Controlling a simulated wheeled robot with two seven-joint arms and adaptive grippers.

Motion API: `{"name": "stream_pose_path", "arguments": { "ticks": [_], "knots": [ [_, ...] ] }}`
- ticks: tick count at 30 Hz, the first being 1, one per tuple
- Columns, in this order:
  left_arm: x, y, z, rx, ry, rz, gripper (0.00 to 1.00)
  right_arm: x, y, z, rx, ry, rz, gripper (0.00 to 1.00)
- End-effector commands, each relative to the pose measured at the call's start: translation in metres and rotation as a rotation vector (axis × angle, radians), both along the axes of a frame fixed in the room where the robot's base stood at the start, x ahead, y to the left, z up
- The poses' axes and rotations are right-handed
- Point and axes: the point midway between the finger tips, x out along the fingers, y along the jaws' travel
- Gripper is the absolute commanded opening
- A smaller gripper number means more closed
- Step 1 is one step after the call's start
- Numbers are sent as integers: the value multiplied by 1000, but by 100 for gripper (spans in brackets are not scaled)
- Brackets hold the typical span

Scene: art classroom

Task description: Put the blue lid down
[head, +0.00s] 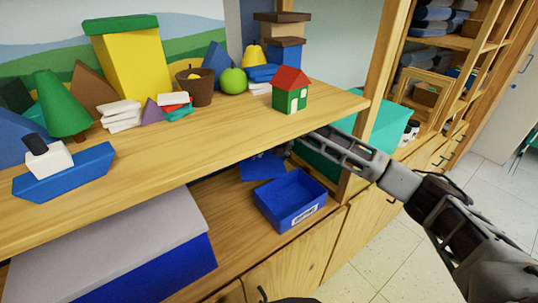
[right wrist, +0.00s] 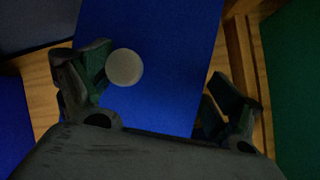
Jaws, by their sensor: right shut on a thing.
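The blue lid (head: 262,167) is a flat blue panel under the upper shelf, behind the blue bin. In the right wrist view the lid (right wrist: 165,45) fills the space between my fingers and has a pale round knob (right wrist: 124,67). In the head view the shelf edge partly hides this gripper. Whether the lid touches the lower shelf cannot be told. My left gripper is not in view.
The open, empty-looking blue bin (head: 290,200) stands on the lower shelf (head: 240,222), just in front of the lid. A large grey-topped blue box (head: 115,240) is to the left. The upper shelf (head: 190,150) overhangs. A teal box (head: 385,125) stands to the right, beyond a wooden upright.

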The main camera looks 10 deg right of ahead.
Motion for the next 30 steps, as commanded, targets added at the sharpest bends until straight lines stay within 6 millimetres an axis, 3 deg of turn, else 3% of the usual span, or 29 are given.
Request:
{"name": "stream_pose_path", "arguments": {
  "ticks": [7,8,10,30],
  "knots": [
    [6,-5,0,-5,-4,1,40,0,0,-2,1,0,0,67],
    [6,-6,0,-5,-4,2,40,0,0,-3,0,0,0,93],
    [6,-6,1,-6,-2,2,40,0,0,-2,0,0,0,100],
    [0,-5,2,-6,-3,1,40,0,0,1,0,0,0,100]
  ]
}}
